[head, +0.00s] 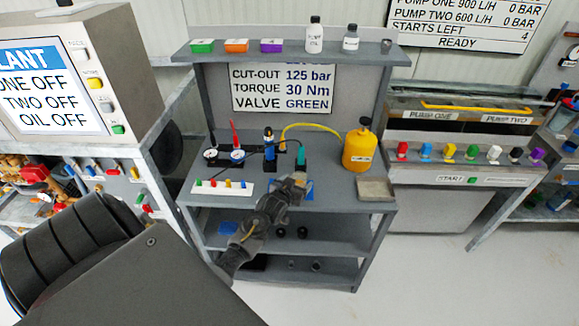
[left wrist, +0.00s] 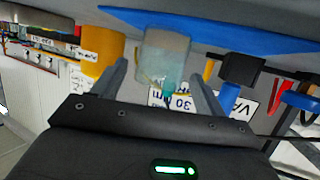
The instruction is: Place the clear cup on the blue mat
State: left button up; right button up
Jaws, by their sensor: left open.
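The clear cup (left wrist: 165,52) shows in the left wrist view, where the picture is upside down. It stands upright between the fingers of my left gripper (left wrist: 160,70), which are open with a gap on each side. The cup's base overlaps the blue mat (left wrist: 235,36) and appears to rest on it. In the head view my left gripper (head: 293,184) is low over the front of the workbench. It hides most of the cup and much of the blue mat (head: 308,191) there. My right gripper is in neither view.
A yellow bottle (head: 359,148) stands right of the mat, with a grey pad (head: 375,188) in front of it. A white strip with coloured knobs (head: 217,189) lies to the left. Several upright tools and a yellow hose (head: 315,126) are behind.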

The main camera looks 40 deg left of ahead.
pick_arm(q)
jog(key=v, duration=0.9)
jog(key=shift+s+b, duration=0.25)
jog(key=shift+b, duration=0.2)
jog(key=shift+r, duration=0.1)
jog(key=s+d+f+m+h, duration=0.2)
jog(key=d+f+m+h, duration=0.1)
jog(key=d+f, duration=0.7)
jog(key=s+d+f+g, duration=0.2)
jog(key=s+f, duration=0.2)
jog(key=f, duration=0.3)
jog(key=s+d+f+g, duration=0.1)
jog(key=s+f+g, duration=0.15)
jog(key=f, duration=0.45)
jog(key=s+f+g, duration=0.2)
jog(key=s+f, duration=0.5)
jog(key=s, duration=0.4)
jog(key=s+f+m+g, duration=0.1)
jog(key=s+f+g, duration=0.2)
jog(key=s+f, duration=0.5)
jog(key=s+f+m+g, duration=0.1)
jog(key=s+f+g, duration=0.2)
jog(key=s+f, duration=0.5)
jog(key=s, duration=0.8)
jog(key=shift+s+d+h+b, duration=0.15)
jog(key=shift+s+h+b, duration=0.15)
jog(key=shift+b, duration=0.1)
